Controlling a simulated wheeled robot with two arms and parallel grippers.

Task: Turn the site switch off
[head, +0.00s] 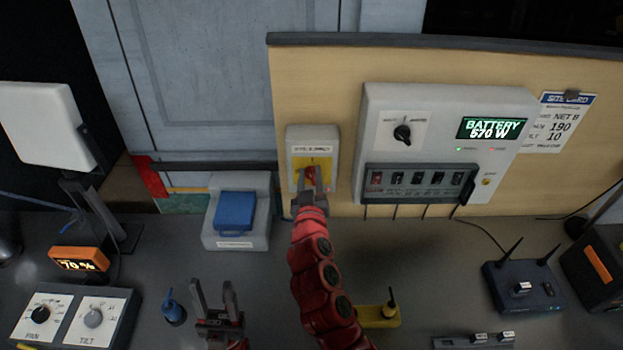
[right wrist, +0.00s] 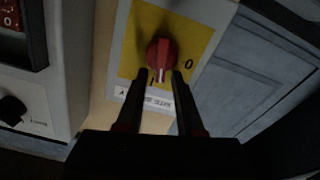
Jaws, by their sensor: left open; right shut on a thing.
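The site switch is a light grey box (head: 299,139) with a yellow plate on the wooden panel. Its red knob also shows in the right wrist view (right wrist: 160,52), against the yellow plate (right wrist: 192,42). The knob's white mark points toward the "I"; the "0" is off to its right in that view. My right gripper (head: 311,183) is at the switch, shut on the red knob, with one finger on each side of its lower end in the wrist view. My left gripper (head: 214,298) is open and empty above the counter, left of my right arm.
A grey power unit (head: 450,100) with a rotary selector, display reading "BATTERY 570 W" and breaker row is right of the switch. A blue-topped box (head: 236,212) stands left. A yellow block (head: 378,315), a router (head: 523,287) and pan/tilt dials (head: 70,318) sit on the counter.

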